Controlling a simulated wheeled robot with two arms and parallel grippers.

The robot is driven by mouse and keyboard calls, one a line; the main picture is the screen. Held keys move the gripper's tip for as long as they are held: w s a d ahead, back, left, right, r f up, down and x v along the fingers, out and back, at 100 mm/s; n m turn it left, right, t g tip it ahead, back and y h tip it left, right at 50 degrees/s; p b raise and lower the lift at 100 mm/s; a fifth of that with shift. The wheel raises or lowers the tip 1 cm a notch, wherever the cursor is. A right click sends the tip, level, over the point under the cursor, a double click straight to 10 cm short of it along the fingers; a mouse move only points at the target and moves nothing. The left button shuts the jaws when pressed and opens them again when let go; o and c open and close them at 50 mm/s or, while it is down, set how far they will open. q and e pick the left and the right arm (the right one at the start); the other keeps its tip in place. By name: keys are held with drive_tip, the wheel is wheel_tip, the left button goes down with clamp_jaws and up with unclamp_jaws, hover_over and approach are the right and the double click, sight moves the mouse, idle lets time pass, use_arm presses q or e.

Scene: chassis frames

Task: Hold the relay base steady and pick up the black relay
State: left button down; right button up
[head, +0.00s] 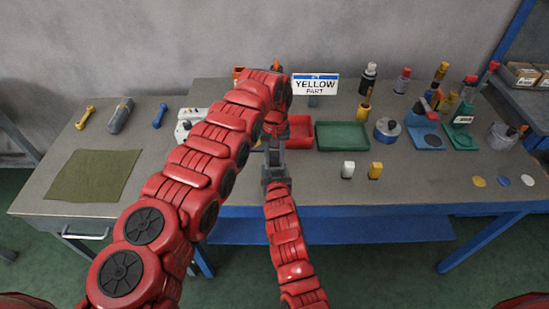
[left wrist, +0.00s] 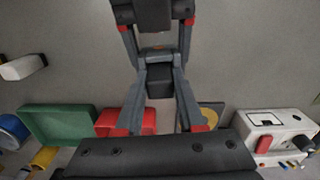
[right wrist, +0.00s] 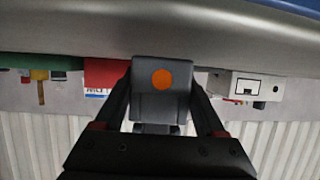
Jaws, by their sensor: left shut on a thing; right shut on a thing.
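My left gripper (left wrist: 159,80) reaches down from above, over the table in front of the red tray. In the left wrist view its fingers are closed about a small dark block (left wrist: 158,93), which could be the black relay. My right gripper (right wrist: 161,78) comes from the near side and meets the left one. In the right wrist view its fingers sit on either side of a grey block (right wrist: 152,103) with an orange disc on its face. Whether this is the relay base, I cannot tell. The two blocks are close together; their contact is hidden. In the head view my arms cover most of this.
Behind stand a red tray (head: 300,132), a green tray (head: 342,136) and a sign reading "YELLOW PART" (head: 315,84). A white device (head: 187,125) is partly hidden by my left arm. A green mat (head: 92,174) lies left.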

sight(274, 154)
use_arm(q)
wheel_tip(274, 154, up, 9)
drive_tip(key=shift+r, duration=0.15)
use_arm(e)
drive_tip(key=o, duration=1.5)
drive_tip(key=shift+c, duration=0.2)
drive_tip(key=shift+s, duration=0.1)
